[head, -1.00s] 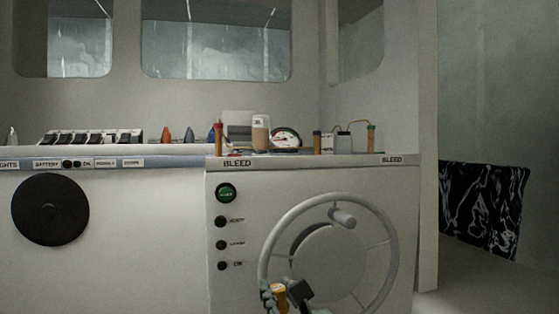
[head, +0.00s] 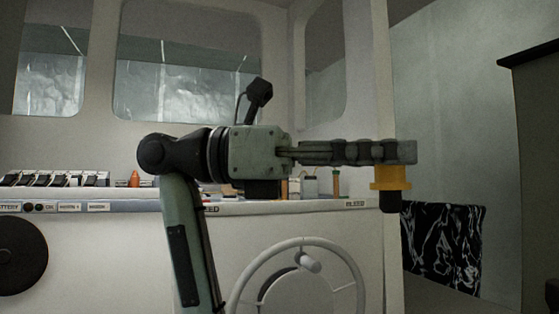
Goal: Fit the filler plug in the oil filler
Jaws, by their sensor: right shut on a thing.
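My right gripper (head: 402,153) is raised in front of the console, with its fingers pointing right. It is shut on the filler plug (head: 390,184), a yellow piece with a black lower end that hangs upright below the fingertips. The plug is in the air, apart from any surface, in front of the wall edge right of the console. I cannot make out the oil filler in this view; my arm hides part of the console top. My left gripper is not in view.
The white console (head: 130,250) carries a row of switches (head: 55,179) and small items along its top. A grey wheel (head: 350,262) is on its front. A black disc (head: 20,255) is at the left. A black-and-white patterned panel (head: 445,245) and a dark-topped unit (head: 535,58) stand right.

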